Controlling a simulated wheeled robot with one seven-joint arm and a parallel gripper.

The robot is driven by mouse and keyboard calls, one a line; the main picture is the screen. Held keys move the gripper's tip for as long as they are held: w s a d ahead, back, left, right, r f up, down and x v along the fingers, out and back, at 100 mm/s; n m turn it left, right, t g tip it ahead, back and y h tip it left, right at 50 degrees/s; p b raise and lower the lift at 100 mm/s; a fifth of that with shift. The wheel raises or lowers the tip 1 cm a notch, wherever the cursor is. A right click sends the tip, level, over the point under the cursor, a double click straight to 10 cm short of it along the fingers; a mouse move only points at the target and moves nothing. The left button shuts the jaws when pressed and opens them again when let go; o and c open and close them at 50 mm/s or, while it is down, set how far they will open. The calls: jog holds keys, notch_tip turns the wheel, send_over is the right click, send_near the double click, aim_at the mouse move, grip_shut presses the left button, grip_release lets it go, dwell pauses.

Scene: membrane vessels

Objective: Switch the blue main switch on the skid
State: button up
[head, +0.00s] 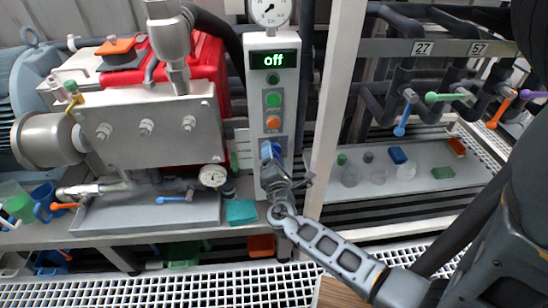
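The blue main switch (267,149) sits low on the grey control panel (258,103) of the skid, below the green and orange buttons. The panel's display (274,60) reads "off" in green. My gripper (275,170) is at the switch, reaching up from the lower right, and covers the lower part of it. Whether the fingers touch the switch or close on it cannot be made out.
Left of the panel stands a red pump unit (205,65) with a steel block (150,128) and a drip tray (150,212). A white post (335,110) stands close right of the panel. Pipes with coloured valve handles (445,97) and a shelf (420,176) with small vessels are farther right.

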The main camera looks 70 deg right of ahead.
jog(key=v, duration=0.7)
jog(key=shift+a, duration=0.4)
jog(key=shift+s, duration=0.15)
jog(key=s+a+r+m+t+y+p, duration=0.1)
jog(key=s+a+t+y+p, duration=0.1)
jog(key=s+a+y, duration=0.5)
jog(key=s+a+r+m+t+y+p, duration=0.15)
jog(key=a+y, duration=0.25)
jog(key=a, duration=0.6)
jog(key=s+a+r+m+t+y+p, duration=0.1)
jog(key=a+r+m, duration=0.3)
jog(key=r, duration=0.6)
jog(key=s+a+r+m+t+y+p, duration=0.2)
jog(key=a+r, duration=0.5)
jog(key=r, duration=0.4)
jog(key=s+m+t+y, duration=0.1)
jog(key=m+y, duration=0.1)
jog(key=shift+s+a+y, duration=0.25)
jog(key=shift+s+y, duration=0.05)
jog(key=shift+s, duration=0.1)
